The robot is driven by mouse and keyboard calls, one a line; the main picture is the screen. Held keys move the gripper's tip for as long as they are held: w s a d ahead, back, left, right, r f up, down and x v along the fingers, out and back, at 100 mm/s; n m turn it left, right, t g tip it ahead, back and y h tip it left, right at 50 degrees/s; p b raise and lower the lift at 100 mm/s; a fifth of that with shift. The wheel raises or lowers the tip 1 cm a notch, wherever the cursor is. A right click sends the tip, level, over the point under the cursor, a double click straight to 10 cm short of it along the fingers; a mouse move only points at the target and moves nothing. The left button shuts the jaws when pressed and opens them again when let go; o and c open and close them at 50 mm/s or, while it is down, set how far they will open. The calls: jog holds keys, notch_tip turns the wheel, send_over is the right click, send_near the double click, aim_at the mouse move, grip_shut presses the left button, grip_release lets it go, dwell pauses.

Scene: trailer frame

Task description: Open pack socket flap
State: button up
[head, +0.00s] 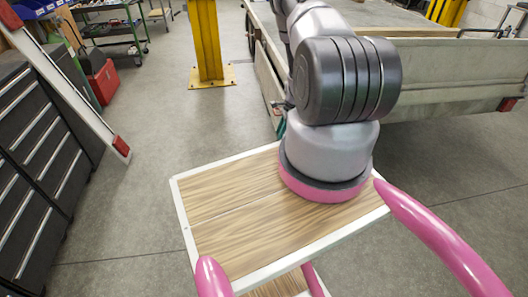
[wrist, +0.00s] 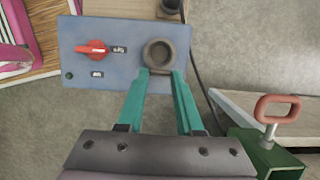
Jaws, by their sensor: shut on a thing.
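In the wrist view a blue-grey panel (wrist: 110,60) carries a round dark grey socket flap (wrist: 160,52) right of its middle. My gripper (wrist: 160,75), with two teal fingers, is shut on the lower part of this flap. The fingertips lie at its lower left and lower right edges. I see no clear gap behind the flap, so I cannot tell how far it is raised. In the head view my arm hides the panel and most of my gripper.
The panel has a red rotary switch (wrist: 92,48). A black cable (wrist: 205,100) runs down right of the panel. A red-handled clamp (wrist: 277,108) stands at the right. In the head view a trailer (head: 440,80) stands behind my arm; drawers (head: 35,150) are left, with open floor between.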

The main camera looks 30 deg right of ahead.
jog(key=shift+s+d+r, duration=0.1)
jog(key=shift+d+r, duration=0.05)
jog(key=shift+d, duration=0.4)
jog(key=shift+s+d, duration=0.2)
jog(key=shift+d, duration=0.5)
jog(key=shift+s+d, duration=0.15)
jog(key=shift+d, duration=0.5)
jog(key=o, duration=0.9)
jog(key=shift+r, duration=2.4)
